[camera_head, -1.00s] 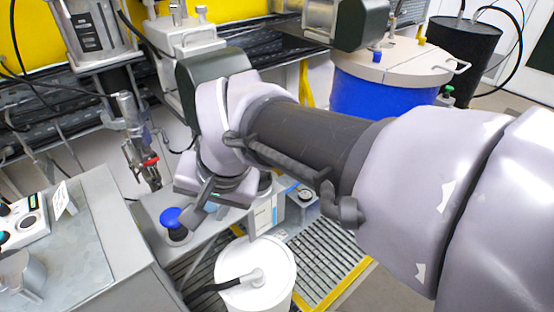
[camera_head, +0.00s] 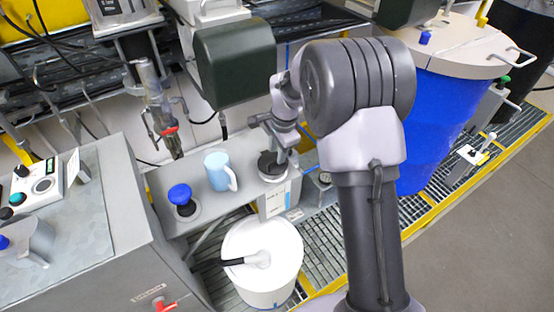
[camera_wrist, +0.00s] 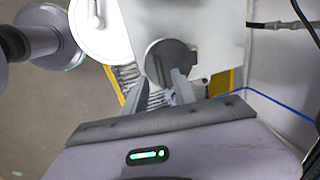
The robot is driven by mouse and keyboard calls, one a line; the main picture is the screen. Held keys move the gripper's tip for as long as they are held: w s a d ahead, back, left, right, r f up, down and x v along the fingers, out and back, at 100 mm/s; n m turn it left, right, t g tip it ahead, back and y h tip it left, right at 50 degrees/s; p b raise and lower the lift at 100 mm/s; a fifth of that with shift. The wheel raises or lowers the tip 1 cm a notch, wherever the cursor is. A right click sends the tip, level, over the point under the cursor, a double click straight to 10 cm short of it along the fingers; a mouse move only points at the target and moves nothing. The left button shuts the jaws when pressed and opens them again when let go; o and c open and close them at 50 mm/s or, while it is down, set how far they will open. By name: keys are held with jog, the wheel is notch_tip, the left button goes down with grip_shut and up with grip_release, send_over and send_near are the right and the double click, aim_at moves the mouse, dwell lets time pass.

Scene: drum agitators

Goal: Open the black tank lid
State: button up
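A small round black lid (camera_head: 272,167) sits on the grey bench in the head view, just below my gripper (camera_head: 274,143). In the wrist view the dark round lid (camera_wrist: 168,58) lies ahead of my gripper (camera_wrist: 162,84). The two fingers are apart, with the lid's near edge showing between and beyond their tips. I cannot tell whether a finger touches the lid. A larger black tank (camera_head: 516,42) stands at the far right edge of the head view, mostly cut off.
A light blue mug (camera_head: 217,172) and a blue knob (camera_head: 180,195) stand left of the lid. A white bucket (camera_head: 262,262) with a black-gripped handle stands in front. A blue drum (camera_head: 440,115) is at right. A dark green box (camera_head: 234,62) hangs close to my arm.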

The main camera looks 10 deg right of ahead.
jog(key=shift+w+f, duration=0.15)
jog(key=shift+f, duration=0.6)
jog(key=shift+w+f, duration=0.15)
jog(key=shift+f, duration=0.6)
grip_shut()
